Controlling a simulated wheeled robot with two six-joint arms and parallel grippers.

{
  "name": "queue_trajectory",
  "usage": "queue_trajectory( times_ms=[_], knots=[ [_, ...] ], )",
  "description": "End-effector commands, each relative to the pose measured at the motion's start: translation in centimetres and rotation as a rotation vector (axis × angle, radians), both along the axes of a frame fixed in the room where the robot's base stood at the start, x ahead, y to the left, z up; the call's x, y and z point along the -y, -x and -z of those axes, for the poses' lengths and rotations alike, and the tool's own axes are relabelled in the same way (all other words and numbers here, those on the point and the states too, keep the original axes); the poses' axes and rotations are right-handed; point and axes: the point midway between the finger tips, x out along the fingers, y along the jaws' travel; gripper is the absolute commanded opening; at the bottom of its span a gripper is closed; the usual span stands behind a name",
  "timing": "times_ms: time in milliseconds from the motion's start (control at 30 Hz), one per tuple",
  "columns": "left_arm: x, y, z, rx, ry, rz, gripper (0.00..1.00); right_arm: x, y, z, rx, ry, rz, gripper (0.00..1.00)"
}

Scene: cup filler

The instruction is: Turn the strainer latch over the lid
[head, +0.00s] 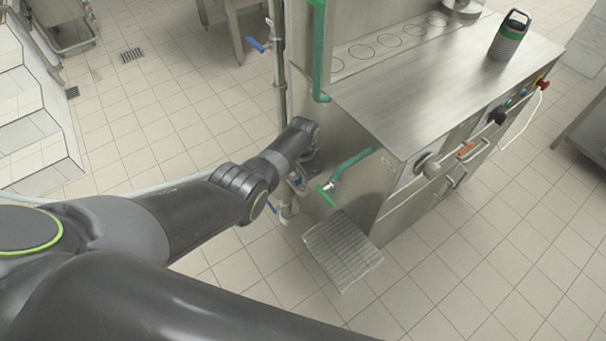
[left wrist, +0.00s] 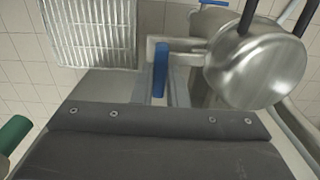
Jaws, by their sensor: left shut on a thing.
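My left gripper (head: 304,174) is at the near left side of the steel machine, low beside the vertical pipe. In the left wrist view my left gripper (left wrist: 160,99) is shut on a slim upright blue handle (left wrist: 160,66), which looks like the latch's grip. The handle stands in front of a short steel pipe piece. To its right is a round, shiny steel body (left wrist: 258,70), which looks like the strainer; dark rods cross its top. In the head view my wrist mostly hides the strainer, and I cannot tell how the latch sits to the lid. My right gripper is not in view.
A wire drip grate (head: 343,250) sticks out low beside the machine (head: 380,110). A green-handled tap (head: 345,170) is just right of my wrist. The tiled floor in front is clear.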

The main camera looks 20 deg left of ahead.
Motion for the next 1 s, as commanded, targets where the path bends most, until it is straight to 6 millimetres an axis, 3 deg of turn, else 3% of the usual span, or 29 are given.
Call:
queue_trajectory(
  times_ms=[333, 367, 500, 833, 1000],
  knots=[
    [0.0, -0.1, -0.1, 0.004, 0.000, 0.005, 0.00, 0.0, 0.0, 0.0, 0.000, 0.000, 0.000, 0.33],
    [0.0, -0.1, -0.1, 0.004, 0.000, 0.005, 0.15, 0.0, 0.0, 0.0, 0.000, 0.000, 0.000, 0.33],
    [0.0, -0.1, -0.1, 0.003, 0.000, 0.004, 0.34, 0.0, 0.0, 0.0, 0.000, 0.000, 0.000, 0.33],
    [0.0, 0.0, -0.2, 0.001, 0.000, 0.003, 0.35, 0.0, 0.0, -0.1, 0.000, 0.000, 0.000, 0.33],
    [0.0, -0.1, -1.7, 0.003, 0.000, 0.003, 0.35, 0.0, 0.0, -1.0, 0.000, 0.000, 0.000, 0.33]
  ],
)
